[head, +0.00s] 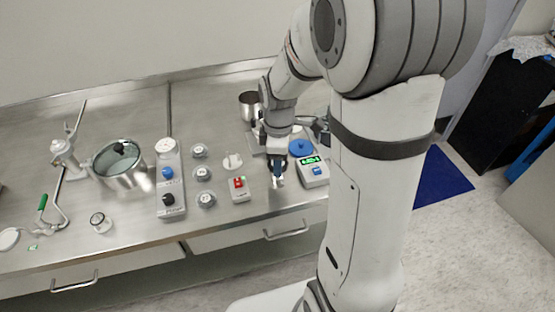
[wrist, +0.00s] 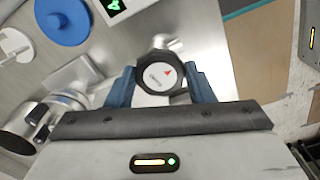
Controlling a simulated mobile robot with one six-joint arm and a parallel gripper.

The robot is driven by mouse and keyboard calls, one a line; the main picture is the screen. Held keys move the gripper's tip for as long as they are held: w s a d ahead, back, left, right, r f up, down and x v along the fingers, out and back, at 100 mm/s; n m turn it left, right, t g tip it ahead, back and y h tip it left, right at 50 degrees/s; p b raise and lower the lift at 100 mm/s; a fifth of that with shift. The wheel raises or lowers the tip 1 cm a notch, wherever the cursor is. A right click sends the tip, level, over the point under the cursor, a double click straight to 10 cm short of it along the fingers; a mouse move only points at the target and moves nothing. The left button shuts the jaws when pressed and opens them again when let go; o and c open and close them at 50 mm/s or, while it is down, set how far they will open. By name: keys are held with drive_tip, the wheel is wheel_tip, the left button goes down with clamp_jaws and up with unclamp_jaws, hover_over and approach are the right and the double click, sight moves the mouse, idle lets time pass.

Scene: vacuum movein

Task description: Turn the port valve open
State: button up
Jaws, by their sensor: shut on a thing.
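In the wrist view my gripper (wrist: 160,82) is shut on a dark round valve knob (wrist: 159,78), with one blue finger on each side of it. A shiny metal fitting (wrist: 166,43) shows just beyond the knob. In the head view my gripper (head: 278,174) points down at the bench's front right, left of the scale. There the knob is mostly hidden by the fingers.
The scale (head: 313,171) with a green display and a blue disc (head: 301,147) stand close on the right. A box with a red switch (head: 239,188) is close on the left. A lidded steel pot (head: 122,171) and white panel (head: 170,190) stand farther left. The bench front edge is near.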

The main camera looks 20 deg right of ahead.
drive_tip(key=n, duration=0.6)
drive_tip(key=shift+w+r+b, duration=0.1)
drive_tip(key=shift+w+b, duration=0.05)
drive_tip(key=shift+b, duration=0.2)
drive_tip(key=n, duration=0.6)
drive_tip(key=shift+a+n+b, duration=0.1)
drive_tip(key=shift+n+b, duration=0.2)
drive_tip(key=o, duration=1)
drive_tip(key=shift+c, duration=0.2)
wheel_tip(320, 180, up, 8)
drive_tip(key=shift+f, duration=0.15)
